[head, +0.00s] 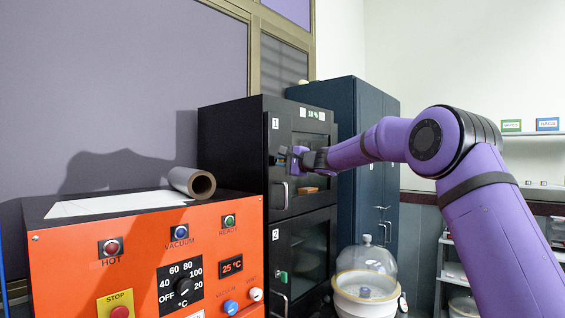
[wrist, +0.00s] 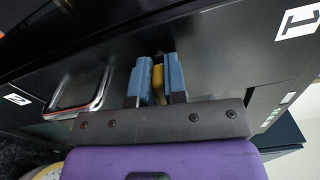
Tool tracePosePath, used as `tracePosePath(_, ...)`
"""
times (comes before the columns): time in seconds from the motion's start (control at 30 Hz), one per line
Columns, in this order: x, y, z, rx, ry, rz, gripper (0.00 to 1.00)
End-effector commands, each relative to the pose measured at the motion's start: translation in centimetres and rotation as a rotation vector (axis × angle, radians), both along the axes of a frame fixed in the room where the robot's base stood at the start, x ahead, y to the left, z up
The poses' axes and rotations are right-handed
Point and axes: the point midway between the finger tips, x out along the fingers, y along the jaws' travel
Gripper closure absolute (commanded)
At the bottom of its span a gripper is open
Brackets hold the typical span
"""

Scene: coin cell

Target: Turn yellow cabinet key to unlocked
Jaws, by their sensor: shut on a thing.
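The yellow key (wrist: 158,83) shows in the wrist view between the two blue fingers of my gripper (wrist: 158,70), at the face of the black cabinet's upper door. My gripper is shut on it. In the head view my gripper (head: 283,158) is at the left side of the upper door (head: 309,140) of the black cabinet (head: 235,150), marked 1. The key is hidden there by the fingers. The upper door looks closed. The lock's markings are not visible, so I cannot tell its angle.
A metal handle (head: 279,196) sits below my gripper and also shows in the wrist view (wrist: 80,92). The lower door, marked 2, has a green key (head: 283,276). An orange oven (head: 60,260) stands front left, a glass desiccator (head: 366,285) front right.

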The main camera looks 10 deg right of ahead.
Motion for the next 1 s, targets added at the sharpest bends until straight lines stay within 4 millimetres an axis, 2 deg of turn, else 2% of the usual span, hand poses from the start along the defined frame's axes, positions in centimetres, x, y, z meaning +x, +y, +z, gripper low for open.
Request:
tracePosePath(0.33,0.01,0.01,-0.22,-0.112,-0.080,0.000,1.00)
tracePosePath(0.87,0.02,0.01,-0.28,-0.134,-0.095,0.000,1.00)
tracePosePath(0.9,0.02,0.01,-0.28,-0.134,-0.095,0.000,0.85)
tracePosePath(1.0,0.00,0.01,-0.27,-0.133,-0.094,0.000,0.62)
